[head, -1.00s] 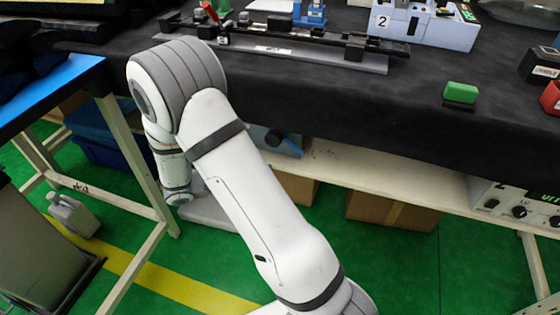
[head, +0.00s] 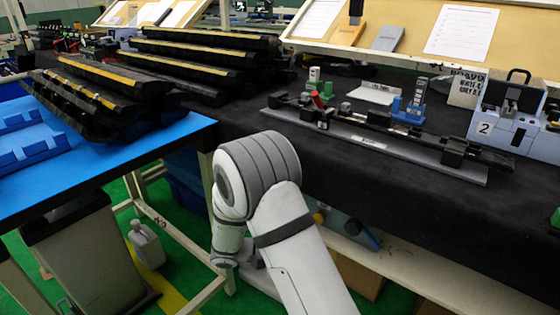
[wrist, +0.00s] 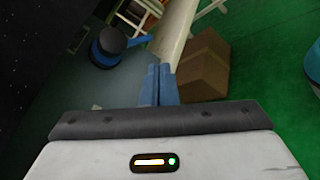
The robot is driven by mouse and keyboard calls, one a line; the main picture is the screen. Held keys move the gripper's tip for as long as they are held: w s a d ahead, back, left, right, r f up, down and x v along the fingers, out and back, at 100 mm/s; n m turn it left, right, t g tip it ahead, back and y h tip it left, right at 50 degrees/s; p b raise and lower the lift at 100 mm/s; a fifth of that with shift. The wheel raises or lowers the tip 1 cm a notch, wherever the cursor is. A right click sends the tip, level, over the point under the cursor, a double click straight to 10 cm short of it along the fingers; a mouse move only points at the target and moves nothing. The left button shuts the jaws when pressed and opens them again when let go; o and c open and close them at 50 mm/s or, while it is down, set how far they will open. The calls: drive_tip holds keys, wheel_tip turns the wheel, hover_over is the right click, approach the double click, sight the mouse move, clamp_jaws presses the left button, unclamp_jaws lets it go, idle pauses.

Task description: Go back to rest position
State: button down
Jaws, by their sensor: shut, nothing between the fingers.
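My gripper (wrist: 158,84) shows in the wrist view with its two blue fingers pressed together and nothing between them. It points down toward the space by the black-draped bench, over the green floor (wrist: 245,130), apart from anything there. In the head view my white and grey arm is bent in front of the bench's near edge. My gripper cannot be made out in that view.
The black-draped bench (head: 400,185) carries a long rail fixture (head: 385,145) and a white station marked 2 (head: 500,128). A blue-topped table (head: 150,145) with black trim parts (head: 105,95) stands left. A cardboard box (wrist: 203,65) sits on the floor below.

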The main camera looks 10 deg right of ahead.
drive_tip(key=s+r+m+t+y+p, duration=0.1)
drive_tip(key=s+r+y+p, duration=0.3)
drive_tip(key=r+p, duration=0.4)
drive_tip(key=s+d+r+m+t+y+p, duration=0.1)
drive_tip(key=s+r+m+y+p, duration=0.3)
drive_tip(key=r, duration=1.2)
drive_tip(key=s+d+r+m+t+y+p, duration=0.1)
drive_tip(key=s+r+m+t+y+p, duration=0.1)
drive_tip(key=s+r+y+p, duration=0.4)
wheel_tip(320, 180, up, 7)
drive_tip(key=y+p, duration=0.3)
drive_tip(key=p, duration=0.4)
drive_tip(key=shift+s+d+m, duration=0.25)
drive_tip(key=shift+m, duration=0.05)
